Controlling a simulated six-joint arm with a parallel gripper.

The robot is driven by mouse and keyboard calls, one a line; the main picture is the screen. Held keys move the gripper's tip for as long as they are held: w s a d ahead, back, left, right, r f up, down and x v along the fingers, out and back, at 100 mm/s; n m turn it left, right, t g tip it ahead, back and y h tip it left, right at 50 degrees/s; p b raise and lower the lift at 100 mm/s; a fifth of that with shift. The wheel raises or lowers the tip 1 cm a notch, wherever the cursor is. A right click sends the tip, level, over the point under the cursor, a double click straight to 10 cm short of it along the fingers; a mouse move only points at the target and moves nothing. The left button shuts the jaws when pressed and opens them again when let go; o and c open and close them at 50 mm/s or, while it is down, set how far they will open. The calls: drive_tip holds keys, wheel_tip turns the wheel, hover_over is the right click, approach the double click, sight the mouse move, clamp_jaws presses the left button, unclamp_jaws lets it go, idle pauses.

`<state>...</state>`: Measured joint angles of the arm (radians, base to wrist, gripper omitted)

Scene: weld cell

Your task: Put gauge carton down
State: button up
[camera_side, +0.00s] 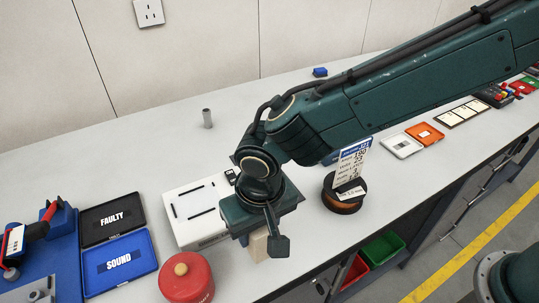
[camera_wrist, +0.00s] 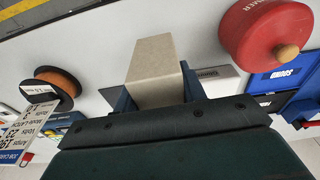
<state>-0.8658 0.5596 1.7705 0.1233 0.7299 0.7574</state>
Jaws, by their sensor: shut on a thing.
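The gauge carton (camera_wrist: 152,60) is a plain beige box. In the wrist view it sits between the two fingers of my gripper (camera_wrist: 160,92), which is shut on it. In the side view the carton (camera_side: 258,245) shows only in part below my gripper (camera_side: 265,237), with a finger in front of it. The carton is over the grey bench, just right of a white box. I cannot tell whether its underside touches the bench.
The white slotted box (camera_side: 188,232) stands close on the left. A red round container (camera_side: 187,282) with a wooden knob is at front left, beside the FAULTY (camera_side: 112,236) and SOUND (camera_side: 120,280) trays. A wire spool (camera_side: 344,205) and job card (camera_side: 354,160) stand to the right.

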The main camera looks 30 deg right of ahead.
drive_tip(key=shift+f, duration=0.1)
drive_tip(key=shift+f, duration=2)
drive_tip(key=shift+f, duration=0.1)
drive_tip(key=o, duration=1.1)
drive_tip(key=r, duration=0.4)
drive_tip(key=s+r, duration=0.1)
drive_tip(key=r, duration=0.7)
drive_tip(key=shift+s, duration=0.2)
drive_tip(key=shift+r, duration=0.1)
